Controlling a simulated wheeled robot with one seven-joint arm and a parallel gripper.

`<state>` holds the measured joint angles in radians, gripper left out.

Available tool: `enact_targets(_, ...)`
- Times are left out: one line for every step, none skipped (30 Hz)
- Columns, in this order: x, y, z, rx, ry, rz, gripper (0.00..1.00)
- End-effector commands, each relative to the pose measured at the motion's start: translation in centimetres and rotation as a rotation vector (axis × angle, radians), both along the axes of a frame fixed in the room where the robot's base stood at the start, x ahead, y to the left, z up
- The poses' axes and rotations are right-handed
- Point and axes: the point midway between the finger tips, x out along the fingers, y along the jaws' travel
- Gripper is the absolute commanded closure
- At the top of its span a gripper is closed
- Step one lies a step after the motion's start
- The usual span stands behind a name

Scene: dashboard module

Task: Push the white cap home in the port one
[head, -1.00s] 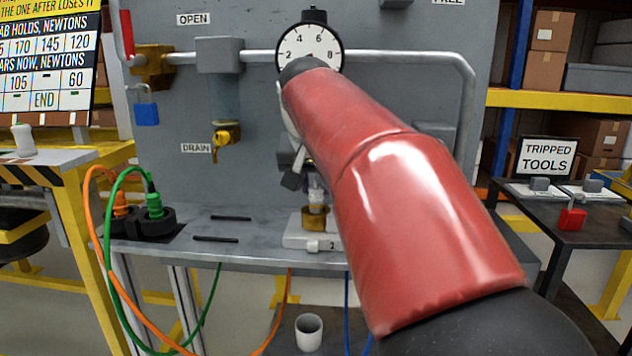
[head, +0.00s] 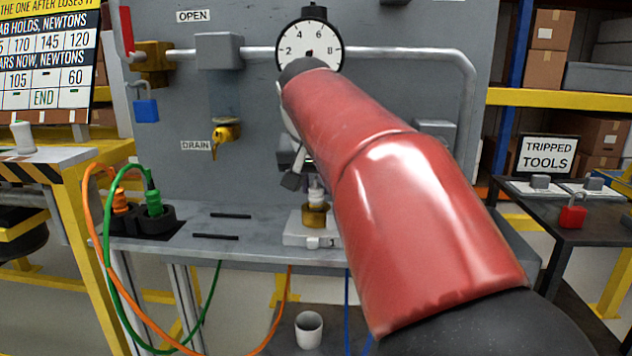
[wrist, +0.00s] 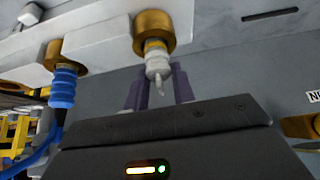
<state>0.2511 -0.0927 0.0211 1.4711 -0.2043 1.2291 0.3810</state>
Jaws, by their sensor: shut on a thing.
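The white cap (wrist: 158,66) sits at the mouth of a brass port (wrist: 154,33) in the wrist view, with a yellow band showing between them. My gripper (wrist: 156,80) is shut on the cap, its two grey-purple fingers on either side of it. In the head view the cap (head: 316,195) stands upright at the top of the brass port (head: 315,216), on a pale block (head: 300,232) marked 1. My red arm hides the right part of this block and most of my gripper. How deep the cap sits is hard to tell.
A second brass port (wrist: 57,52) beside it holds a blue ribbed connector (wrist: 63,82) with a blue hose. Green (head: 154,203) and orange (head: 120,203) plugs stand at the shelf's left. A drain valve (head: 226,133) and gauge (head: 310,50) are on the panel behind.

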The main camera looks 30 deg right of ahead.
Motion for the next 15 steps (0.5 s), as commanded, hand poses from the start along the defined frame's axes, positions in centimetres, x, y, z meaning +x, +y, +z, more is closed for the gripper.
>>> enact_targets(0.00,0.00,-0.05,-0.001,-0.001,0.000,0.98)
enact_targets(0.00,0.00,-0.07,-0.001,-0.001,0.000,0.98)
enact_targets(0.00,0.00,-0.11,-0.001,-0.001,0.000,0.98)
enact_targets(-0.01,0.00,-0.14,-0.001,-0.001,0.000,0.98)
enact_targets(0.00,0.00,-0.16,-0.001,-0.001,0.000,0.98)
enact_targets(0.00,0.00,-0.19,-0.001,-0.001,0.000,0.98)
enact_targets(0.00,0.00,-0.22,-0.001,-0.001,0.000,0.98)
enact_targets(0.00,0.00,-0.24,-0.001,-0.001,0.000,0.98)
enact_targets(-0.01,0.00,-0.27,-0.001,-0.001,0.000,0.98)
enact_targets(0.00,0.00,-0.29,-0.001,-0.001,0.000,0.98)
enact_targets(0.00,0.00,-0.31,-0.001,-0.001,0.000,0.98)
enact_targets(0.00,0.00,-0.35,-0.001,-0.001,0.000,0.98)
enact_targets(0.00,0.00,-0.37,-0.001,-0.001,0.000,0.98)
enact_targets(-0.01,0.00,-0.40,-0.001,-0.001,0.000,0.98)
enact_targets(0.00,0.00,-0.43,-0.001,-0.001,0.000,0.98)
